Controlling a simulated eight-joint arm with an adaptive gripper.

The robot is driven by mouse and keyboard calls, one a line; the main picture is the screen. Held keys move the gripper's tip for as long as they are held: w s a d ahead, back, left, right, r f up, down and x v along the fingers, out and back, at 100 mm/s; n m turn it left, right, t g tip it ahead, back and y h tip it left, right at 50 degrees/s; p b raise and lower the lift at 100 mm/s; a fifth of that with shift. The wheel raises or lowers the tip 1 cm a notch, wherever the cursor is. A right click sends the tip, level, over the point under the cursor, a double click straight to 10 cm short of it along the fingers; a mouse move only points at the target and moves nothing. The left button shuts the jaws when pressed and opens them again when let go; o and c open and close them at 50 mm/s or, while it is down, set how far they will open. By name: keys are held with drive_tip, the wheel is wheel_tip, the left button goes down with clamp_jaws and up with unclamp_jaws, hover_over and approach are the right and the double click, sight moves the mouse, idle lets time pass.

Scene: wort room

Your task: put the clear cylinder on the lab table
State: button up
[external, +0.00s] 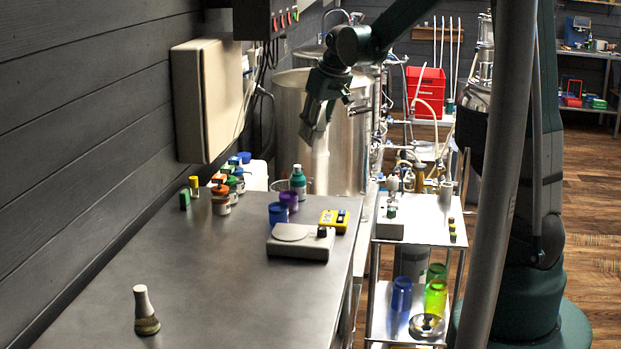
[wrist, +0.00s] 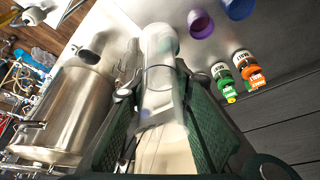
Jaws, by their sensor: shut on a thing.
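My gripper (external: 318,118) is above the far right end of the grey lab table (external: 215,295), its fingers pointing down. It is shut on the clear cylinder (external: 320,168), which hangs upright below it in front of a steel tank. In the wrist view the see-through cylinder (wrist: 160,55) lies between the two green finger pads of my gripper (wrist: 155,92). The cylinder's lower end appears near the table's far edge; I cannot tell its exact height or whether it touches anything.
A teal-labelled bottle (external: 298,181), a purple cup (external: 289,200), a blue cup (external: 278,213) and several small jars (external: 221,200) stand at the table's far end. A scale (external: 300,242) and a yellow meter (external: 334,220) are nearby. The table's middle is clear.

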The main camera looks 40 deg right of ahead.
drive_tip(key=s+a+n+y+p, duration=0.1)
drive_tip(key=a+n+y+p, duration=0.35)
drive_tip(key=a, duration=3.55)
drive_tip(key=s+a+n+g, duration=0.1)
drive_tip(key=s+a+n, duration=0.1)
drive_tip(key=s+a, duration=0.7)
drive_tip(key=s+a+n+g+p, duration=0.1)
drive_tip(key=s+a+n, duration=0.25)
drive_tip(key=a, duration=1.05)
drive_tip(key=s+a+n+g, duration=0.1)
drive_tip(key=s+a+n, duration=0.1)
drive_tip(key=s+a, duration=0.75)
wheel_tip(320, 180, down, 6)
drive_tip(key=w+a, duration=0.1)
drive_tip(key=w, duration=0.1)
drive_tip(key=shift+a+r+h, duration=0.15)
drive_tip(key=shift+a+h, duration=0.05)
drive_tip(key=shift+h, duration=0.15)
wheel_tip(320, 180, down, 6)
